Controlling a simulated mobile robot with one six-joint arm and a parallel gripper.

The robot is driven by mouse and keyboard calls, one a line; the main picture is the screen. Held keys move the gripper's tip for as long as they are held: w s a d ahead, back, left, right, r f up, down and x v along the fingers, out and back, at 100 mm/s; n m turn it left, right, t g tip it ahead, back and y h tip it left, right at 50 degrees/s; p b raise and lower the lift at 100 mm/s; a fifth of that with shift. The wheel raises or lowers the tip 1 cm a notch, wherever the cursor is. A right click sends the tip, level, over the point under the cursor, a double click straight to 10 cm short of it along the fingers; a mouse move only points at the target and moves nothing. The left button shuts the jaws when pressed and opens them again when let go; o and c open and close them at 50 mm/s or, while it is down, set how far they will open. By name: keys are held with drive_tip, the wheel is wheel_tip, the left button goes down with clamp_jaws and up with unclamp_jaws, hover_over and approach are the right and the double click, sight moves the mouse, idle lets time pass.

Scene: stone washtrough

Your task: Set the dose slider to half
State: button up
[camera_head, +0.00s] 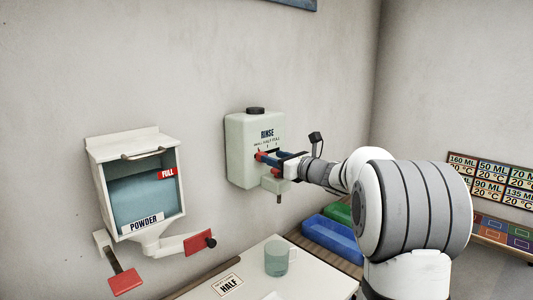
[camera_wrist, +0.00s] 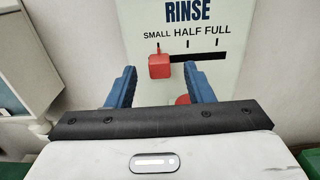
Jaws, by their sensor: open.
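The pale green rinse dispenser (camera_head: 240,150) hangs on the wall with a dark cap on top. In the wrist view its face (camera_wrist: 222,12) reads RINSE above SMALL, HALF and FULL marks. The dose slider is a red knob (camera_wrist: 160,66) on a black horizontal slot (camera_wrist: 208,56). The knob sits at the left end, under SMALL. My gripper (camera_wrist: 161,80) is open, its blue fingers pointing at the dispenser with the knob between them in the picture. I cannot tell whether either finger touches it. A second red part (camera_wrist: 183,99) below is partly hidden.
A powder dispenser (camera_head: 143,190) with red levers hangs to the left. A table (camera_head: 260,285) below holds a greenish mug (camera_head: 280,258) and a card reading HALF (camera_head: 228,286). Blue (camera_head: 330,238) and green (camera_head: 340,212) trays lie right of it.

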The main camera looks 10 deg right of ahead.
drive_tip(key=shift+p+x, duration=0.4)
drive_tip(key=shift+x, duration=1.65)
drive_tip(key=shift+c, duration=0.5)
clamp_jaws()
